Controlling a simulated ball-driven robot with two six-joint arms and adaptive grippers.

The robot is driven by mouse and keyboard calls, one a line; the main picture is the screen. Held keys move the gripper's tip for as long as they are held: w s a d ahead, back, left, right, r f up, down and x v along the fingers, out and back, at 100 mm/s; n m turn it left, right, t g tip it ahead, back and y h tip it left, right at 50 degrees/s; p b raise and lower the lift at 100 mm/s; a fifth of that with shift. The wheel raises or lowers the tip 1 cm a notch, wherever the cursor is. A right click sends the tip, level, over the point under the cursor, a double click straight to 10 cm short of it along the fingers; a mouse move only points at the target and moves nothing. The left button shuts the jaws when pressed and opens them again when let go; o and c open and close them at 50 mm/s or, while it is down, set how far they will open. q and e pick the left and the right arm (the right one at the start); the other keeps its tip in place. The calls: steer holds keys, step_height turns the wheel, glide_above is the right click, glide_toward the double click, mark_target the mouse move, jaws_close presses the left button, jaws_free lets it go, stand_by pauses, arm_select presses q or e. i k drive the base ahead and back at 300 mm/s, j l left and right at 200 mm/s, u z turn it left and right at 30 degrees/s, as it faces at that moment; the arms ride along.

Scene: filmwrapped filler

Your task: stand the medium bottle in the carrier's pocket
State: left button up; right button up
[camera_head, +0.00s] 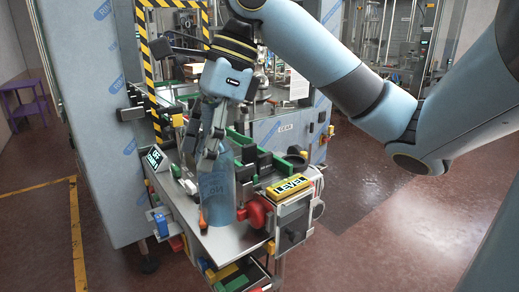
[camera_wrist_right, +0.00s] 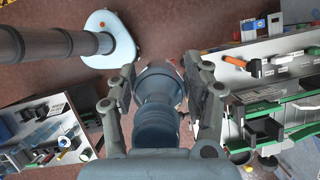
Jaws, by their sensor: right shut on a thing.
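A translucent blue bottle (camera_head: 217,196) with lettering is upright over the grey bench top in the head view. My right gripper (camera_head: 211,150) is shut on its upper part from above. In the right wrist view the blue bottle (camera_wrist_right: 158,125) lies between the two fingers of my right gripper (camera_wrist_right: 163,85). I cannot tell whether its base touches the bench. A green rack with black parts (camera_head: 243,143), which may be the carrier, stands behind the bottle, partly hidden by it and the gripper. Its pockets are not clear. My left gripper is not in view.
A yellow box marked LEVEL (camera_head: 288,188) and a red round part (camera_head: 256,212) stand right of the bottle. An orange-handled tool (camera_head: 202,221) lies beside its base. A small sign (camera_head: 154,157) stands at the left. The bench's front strip (camera_head: 222,240) is mostly bare.

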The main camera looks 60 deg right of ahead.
mark_target(257, 159)
steer(key=i+l, duration=0.15)
steer(key=l, duration=0.25)
steer(key=i+l, duration=0.1)
steer(key=l, duration=0.3)
steer(key=i+l, duration=0.15)
steer(key=l, duration=0.25)
steer(key=i+l, duration=0.15)
steer(key=l, duration=0.25)
